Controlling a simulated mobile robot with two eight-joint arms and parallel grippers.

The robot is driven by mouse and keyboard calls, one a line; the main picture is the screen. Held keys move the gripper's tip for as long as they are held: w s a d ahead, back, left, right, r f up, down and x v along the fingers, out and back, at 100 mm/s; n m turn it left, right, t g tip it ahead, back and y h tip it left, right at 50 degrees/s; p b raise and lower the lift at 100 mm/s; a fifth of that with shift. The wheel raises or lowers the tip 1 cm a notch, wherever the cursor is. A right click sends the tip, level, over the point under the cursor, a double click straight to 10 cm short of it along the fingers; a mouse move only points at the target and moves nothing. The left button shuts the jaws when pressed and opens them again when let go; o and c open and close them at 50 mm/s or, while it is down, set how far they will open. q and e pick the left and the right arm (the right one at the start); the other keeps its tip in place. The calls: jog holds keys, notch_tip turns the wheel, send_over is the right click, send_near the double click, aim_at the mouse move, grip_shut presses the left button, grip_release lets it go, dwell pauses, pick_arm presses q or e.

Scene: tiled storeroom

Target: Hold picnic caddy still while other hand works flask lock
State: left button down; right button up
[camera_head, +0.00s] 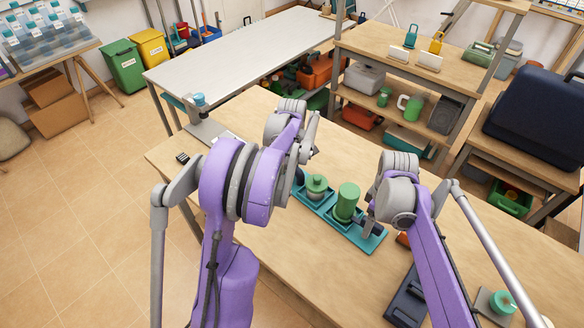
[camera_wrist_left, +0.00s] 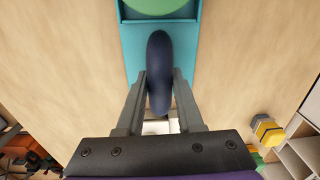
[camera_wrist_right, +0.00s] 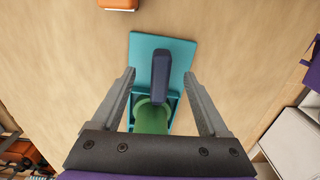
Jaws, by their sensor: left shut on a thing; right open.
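The picnic caddy is a long teal tray (camera_head: 325,215) on the wooden workbench. It holds a tall green flask (camera_head: 347,202) and a shorter green-lidded container (camera_head: 316,186). My left gripper (camera_wrist_left: 163,78) is shut on a rounded dark blue handle (camera_wrist_left: 159,60) at the caddy's far left end; my arm mostly hides this in the head view. My right gripper (camera_wrist_right: 159,75) is open above the caddy's other end. Its fingers stand apart on both sides of a dark blue bar (camera_wrist_right: 161,72) beside the green flask (camera_wrist_right: 152,118), without visible contact. The bar seems to be the flask lock.
An orange item (camera_wrist_right: 118,4) lies on the bench beyond the caddy's right end. A dark blue case (camera_head: 406,300) and a teal-topped item (camera_head: 502,302) lie at the front right. Shelving (camera_head: 400,75) stands behind. The bench left of the caddy is mostly clear.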

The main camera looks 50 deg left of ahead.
jog(key=shift+r, duration=3.5)
pick_arm(q)
jog(key=shift+c, duration=1.1)
grip_release()
jog(key=shift+r+p, duration=2.4)
jog(key=shift+r, duration=1.65)
pick_arm(e)
jog(key=r, duration=0.3)
jog(key=w+r, duration=0.1)
jog(key=r, duration=0.1)
jog(key=shift+r, duration=0.35)
